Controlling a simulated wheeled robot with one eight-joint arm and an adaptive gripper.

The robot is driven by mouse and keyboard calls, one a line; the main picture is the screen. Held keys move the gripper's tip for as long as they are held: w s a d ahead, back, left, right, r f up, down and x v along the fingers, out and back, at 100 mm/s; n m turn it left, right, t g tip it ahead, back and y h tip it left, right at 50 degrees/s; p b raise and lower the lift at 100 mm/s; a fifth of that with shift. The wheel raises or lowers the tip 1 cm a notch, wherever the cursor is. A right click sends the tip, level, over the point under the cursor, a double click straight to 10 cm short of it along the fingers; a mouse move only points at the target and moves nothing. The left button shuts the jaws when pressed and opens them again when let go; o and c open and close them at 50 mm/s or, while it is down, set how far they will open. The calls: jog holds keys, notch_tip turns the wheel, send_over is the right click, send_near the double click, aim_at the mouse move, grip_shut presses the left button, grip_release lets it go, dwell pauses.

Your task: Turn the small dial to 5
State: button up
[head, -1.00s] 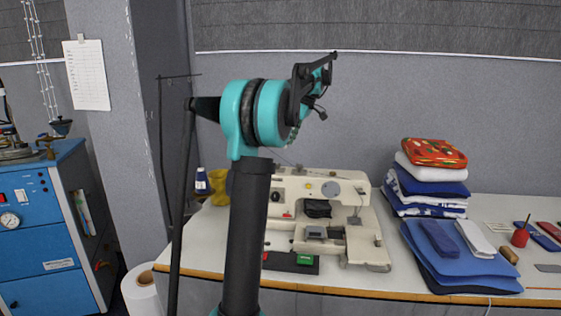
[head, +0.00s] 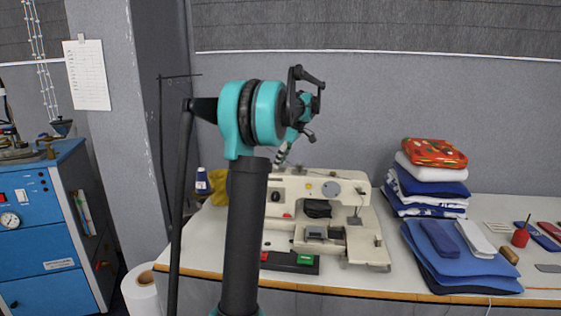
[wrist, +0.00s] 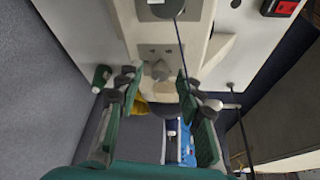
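The white sewing machine (head: 345,192) stands on the table behind my arm. Its front carries a round yellowish-grey dial (head: 331,189) and a smaller yellow round part (head: 308,185); no numbers are legible on either. In the wrist view, a small grey knob (wrist: 157,70) on the pale machine body shows between and beyond my fingertips; I cannot tell which dial it is, nor its setting. My gripper (wrist: 157,84) is open, fingers spread, with nothing between them. In the head view my gripper (head: 308,105) is above the machine, partly hidden by my wrist.
Folded cloths (head: 430,180) are stacked right of the machine, with blue fabric (head: 460,265) in front. A red pincushion (head: 520,236) is farther right. The wall is behind.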

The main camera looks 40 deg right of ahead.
grip_shut()
jog(key=shift+m, duration=0.3)
